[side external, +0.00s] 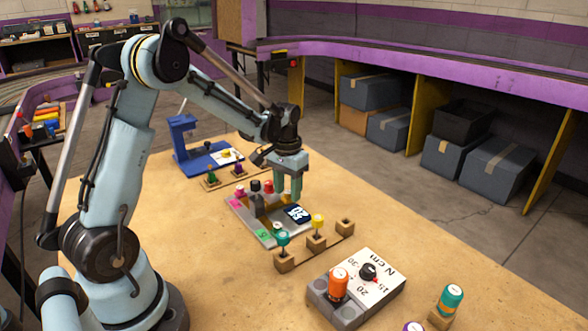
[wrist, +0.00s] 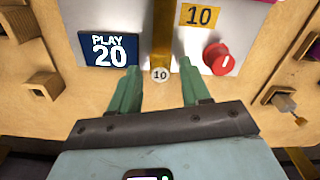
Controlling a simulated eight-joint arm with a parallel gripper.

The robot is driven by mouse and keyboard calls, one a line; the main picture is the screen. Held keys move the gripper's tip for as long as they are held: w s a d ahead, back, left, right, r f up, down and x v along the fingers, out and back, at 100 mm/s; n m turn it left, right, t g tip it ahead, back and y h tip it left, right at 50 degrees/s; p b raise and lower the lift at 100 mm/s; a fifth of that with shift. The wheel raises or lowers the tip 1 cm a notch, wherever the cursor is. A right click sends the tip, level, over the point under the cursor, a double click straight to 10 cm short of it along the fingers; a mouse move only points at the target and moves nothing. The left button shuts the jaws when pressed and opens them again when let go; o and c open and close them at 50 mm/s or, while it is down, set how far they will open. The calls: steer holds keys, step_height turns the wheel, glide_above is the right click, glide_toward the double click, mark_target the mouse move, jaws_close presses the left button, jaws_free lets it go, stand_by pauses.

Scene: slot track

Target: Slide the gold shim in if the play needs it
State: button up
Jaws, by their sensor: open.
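My gripper (wrist: 158,68) is open, its two green fingers pointing at the device and standing apart on either side of a gold strip (wrist: 162,35). A round white tag reading 10 (wrist: 161,75) sits at the strip's near end, between the fingertips. I cannot tell if the fingers touch it. A dark display (wrist: 109,49) left of the strip reads PLAY 20. A yellow label reading 10 (wrist: 199,16) and a red knob (wrist: 217,58) are to its right. In the side external view, my gripper (side external: 289,197) is low over the grey device, by the display (side external: 297,213).
Wooden blocks with a teal knob (side external: 282,239) and a yellow knob (side external: 318,222) stand in front of the device. A white-topped N cm unit (side external: 372,271) with an orange-handled piece (side external: 338,282) is nearer. A blue stand (side external: 185,145) is behind.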

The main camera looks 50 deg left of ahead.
jaws_close()
stand_by(0.3)
steer(key=shift+s, duration=2.3)
jaws_free()
steer(key=shift+w, duration=0.1)
step_height(320, 180, up, 12)
steer(key=shift+d+r, duration=0.1)
